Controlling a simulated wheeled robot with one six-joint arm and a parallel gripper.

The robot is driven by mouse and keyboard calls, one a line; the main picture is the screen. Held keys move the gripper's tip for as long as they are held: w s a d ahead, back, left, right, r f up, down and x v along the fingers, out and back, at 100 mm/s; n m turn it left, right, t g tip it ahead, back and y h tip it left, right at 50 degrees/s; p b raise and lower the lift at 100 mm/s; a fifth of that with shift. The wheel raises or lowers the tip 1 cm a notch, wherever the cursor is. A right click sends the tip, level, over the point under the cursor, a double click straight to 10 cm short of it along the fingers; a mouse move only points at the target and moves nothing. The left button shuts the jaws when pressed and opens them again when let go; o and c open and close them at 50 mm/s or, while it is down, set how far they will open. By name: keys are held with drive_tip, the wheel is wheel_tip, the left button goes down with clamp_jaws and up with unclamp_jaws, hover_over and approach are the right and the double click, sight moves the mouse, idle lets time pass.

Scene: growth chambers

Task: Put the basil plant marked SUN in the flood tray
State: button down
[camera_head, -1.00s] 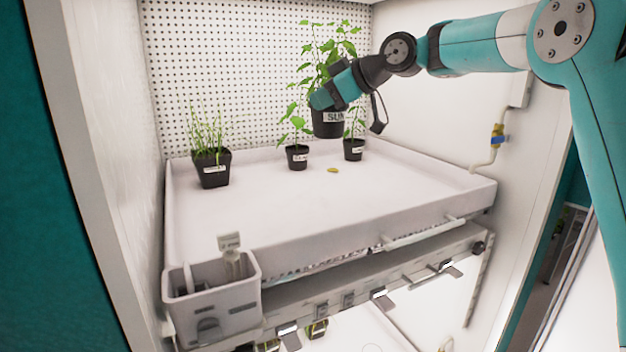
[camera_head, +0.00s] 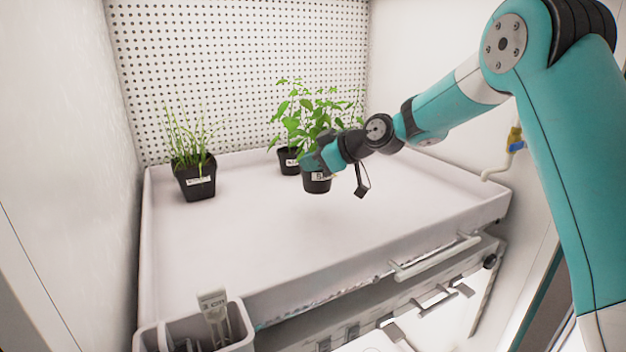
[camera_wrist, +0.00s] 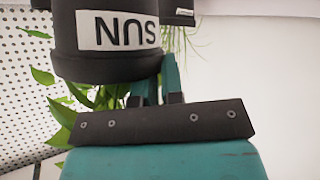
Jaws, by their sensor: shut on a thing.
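The basil plant marked SUN (camera_head: 317,185) is a leafy green plant in a black pot with a white label. The label reads SUN upside down on the pot in the wrist view (camera_wrist: 118,31). My gripper (camera_head: 322,158) is shut on this pot and hides part of it. The wrist view shows the teal fingers (camera_wrist: 160,82) at the pot. The pot is over the right-middle of the white flood tray (camera_head: 240,235), low near its floor. I cannot tell whether its base touches the floor.
A grassy plant in a black pot (camera_head: 197,184) stands at the tray's left. A small potted plant (camera_head: 289,162) stands behind the held pot. A grey caddy (camera_head: 240,346) with a label stake (camera_head: 213,318) sits at the front left corner. The tray's front is clear.

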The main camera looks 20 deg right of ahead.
sight(314, 183)
drive_tip(key=f+p, duration=0.2)
drive_tip(key=f, duration=0.4)
drive_tip(key=shift+a, duration=0.2)
drive_tip(key=shift+s+a, duration=0.3)
drive_tip(key=shift+a, duration=0.1)
drive_tip(key=shift+f, duration=0.1)
